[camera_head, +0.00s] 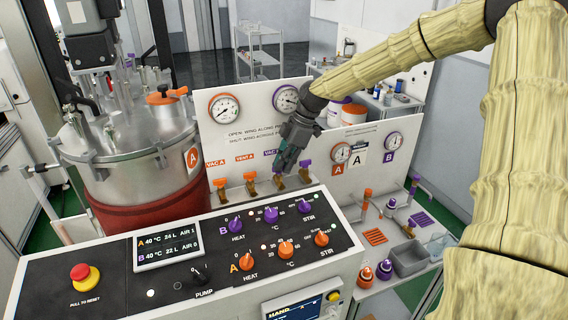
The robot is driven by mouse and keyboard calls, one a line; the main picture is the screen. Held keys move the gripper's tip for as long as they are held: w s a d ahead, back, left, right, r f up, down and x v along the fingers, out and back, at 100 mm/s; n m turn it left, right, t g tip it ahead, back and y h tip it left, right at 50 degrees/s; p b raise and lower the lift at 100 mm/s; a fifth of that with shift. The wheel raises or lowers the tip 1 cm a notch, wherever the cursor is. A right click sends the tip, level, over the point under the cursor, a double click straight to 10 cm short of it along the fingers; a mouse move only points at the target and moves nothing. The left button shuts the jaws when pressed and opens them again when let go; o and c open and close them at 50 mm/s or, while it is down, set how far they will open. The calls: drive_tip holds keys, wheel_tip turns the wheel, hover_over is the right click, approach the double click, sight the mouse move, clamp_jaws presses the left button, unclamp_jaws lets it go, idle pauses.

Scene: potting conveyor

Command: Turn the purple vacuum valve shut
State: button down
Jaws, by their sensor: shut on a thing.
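The purple-labelled vacuum valve (279,184) is the third in a row of brass valves on the white panel behind the control console. Its purple "VAC" label (270,153) is partly covered by my gripper (281,168). My gripper reaches down from the upper right, with its fingertips at the top of this valve, shut on its handle. The fingers hide most of the handle, so its exact angle cannot be told.
Orange-handled valves (250,184) (220,191) stand close on the left, and a purple-handled valve (304,172) stands close on the right. Gauges (224,108) sit above. The console (180,270) with knobs lies in front; a steel vessel (135,155) stands left.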

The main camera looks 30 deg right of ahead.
drive_tip(key=shift+f, duration=0.15)
drive_tip(key=c, duration=1.5)
unclamp_jaws()
drive_tip(key=shift+w+a, duration=0.1)
drive_tip(key=shift+w, duration=0.05)
drive_tip(key=shift+c, duration=0.2)
drive_tip(key=v, duration=1.2)
